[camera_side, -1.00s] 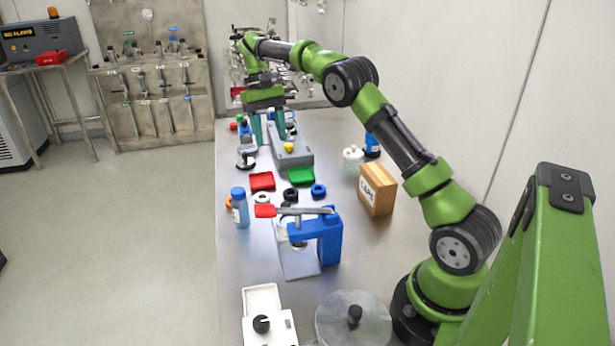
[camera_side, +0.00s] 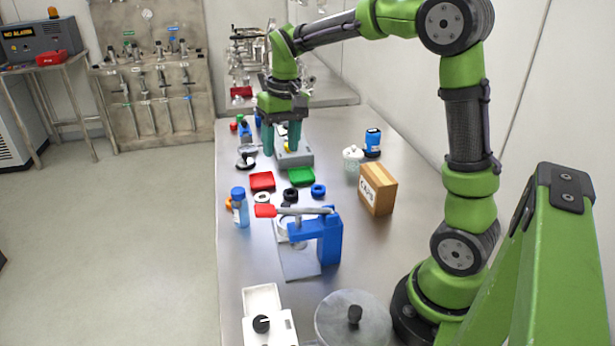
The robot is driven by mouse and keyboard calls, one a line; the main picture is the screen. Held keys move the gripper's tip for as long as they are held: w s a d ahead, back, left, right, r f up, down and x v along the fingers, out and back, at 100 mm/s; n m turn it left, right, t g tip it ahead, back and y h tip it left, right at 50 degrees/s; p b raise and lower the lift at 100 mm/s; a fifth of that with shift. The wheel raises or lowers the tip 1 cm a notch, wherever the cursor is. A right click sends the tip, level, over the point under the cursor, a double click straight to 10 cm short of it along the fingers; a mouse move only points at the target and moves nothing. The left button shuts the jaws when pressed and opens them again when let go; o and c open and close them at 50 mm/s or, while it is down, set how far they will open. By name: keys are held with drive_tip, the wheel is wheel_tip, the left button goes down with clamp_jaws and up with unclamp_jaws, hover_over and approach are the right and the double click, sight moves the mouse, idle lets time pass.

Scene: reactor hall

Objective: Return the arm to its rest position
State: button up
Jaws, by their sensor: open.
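My arm is green with black joints and rises from its base at the near right of the bench (camera_side: 378,245). My gripper (camera_side: 281,150) hangs fingers-down over the far part of the bench, with two teal fingers apart. It is open, and I see nothing held between the fingers. The fingers hide part of a grey box (camera_side: 298,157) behind or below them. I cannot tell whether they touch it.
A red block (camera_side: 262,181), a green block (camera_side: 301,176) and several rings lie nearer. A blue press (camera_side: 328,238) with a red-handled lever stands mid-bench.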

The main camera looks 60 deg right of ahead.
drive_tip(key=s+a+r+t, duration=0.1)
drive_tip(key=s+a+t, duration=0.2)
drive_tip(key=s+a, duration=0.2)
drive_tip(key=s+a+r+n+t+y, duration=0.1)
drive_tip(key=s+a, duration=0.4)
drive_tip(key=s, duration=0.6)
drive_tip(key=shift+a+r+t, duration=0.25)
drive_tip(key=shift+r+t, duration=0.4)
drive_tip(key=shift+t, duration=0.55)
drive_tip(key=shift+o, duration=0.4)
drive_tip(key=shift+w, duration=0.1)
